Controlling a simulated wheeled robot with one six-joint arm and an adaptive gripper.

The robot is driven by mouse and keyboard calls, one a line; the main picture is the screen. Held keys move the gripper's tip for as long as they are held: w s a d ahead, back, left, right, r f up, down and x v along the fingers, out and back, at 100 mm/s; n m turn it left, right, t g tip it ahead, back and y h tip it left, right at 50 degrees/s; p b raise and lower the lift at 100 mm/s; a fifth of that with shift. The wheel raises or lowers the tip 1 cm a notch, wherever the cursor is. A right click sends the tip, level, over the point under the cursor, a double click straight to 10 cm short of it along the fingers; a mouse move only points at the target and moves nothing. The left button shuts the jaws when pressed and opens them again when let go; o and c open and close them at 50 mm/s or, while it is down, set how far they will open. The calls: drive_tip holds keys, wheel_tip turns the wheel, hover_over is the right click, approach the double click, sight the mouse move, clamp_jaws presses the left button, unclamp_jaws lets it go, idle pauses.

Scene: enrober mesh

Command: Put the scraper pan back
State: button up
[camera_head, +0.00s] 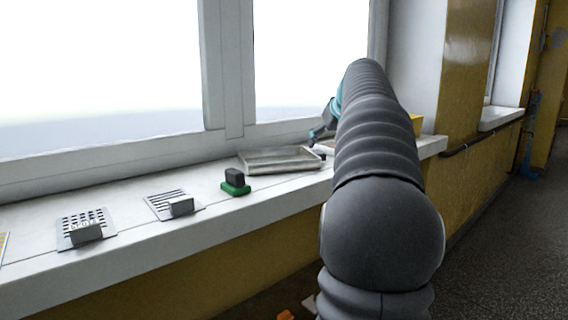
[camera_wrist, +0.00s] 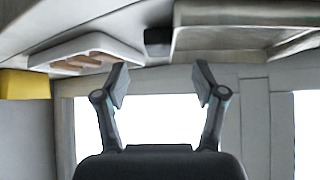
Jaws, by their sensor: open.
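A shallow metal pan (camera_head: 262,167), which looks like the scraper pan, lies on the windowsill left of my arm. In the wrist view the pan (camera_wrist: 235,40) is at the top right, with a dark handle (camera_wrist: 158,36) at its left end. My gripper (camera_wrist: 161,80) is open and empty, its two fingers apart with nothing between them. It is near the pan's handle end, apart from the pan in the picture. In the head view my arm hides most of the gripper; a small teal and dark part shows beside the pan.
A white tray with brown slots (camera_wrist: 112,50) and a yellow block (camera_wrist: 25,85) are near the pan. A green-based block with a dark top (camera_head: 235,182) and two slotted plates with grey blocks (camera_head: 160,205) (camera_head: 70,240) lie along the sill (camera_head: 130,250). Windows stand behind.

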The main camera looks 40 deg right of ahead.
sight(317, 152)
drive_tip(key=shift+x, duration=3.55)
drive_tip(key=shift+w+d+r, duration=0.1)
drive_tip(key=shift+w+r, duration=0.05)
drive_tip(key=shift+r, duration=0.1)
clamp_jaws()
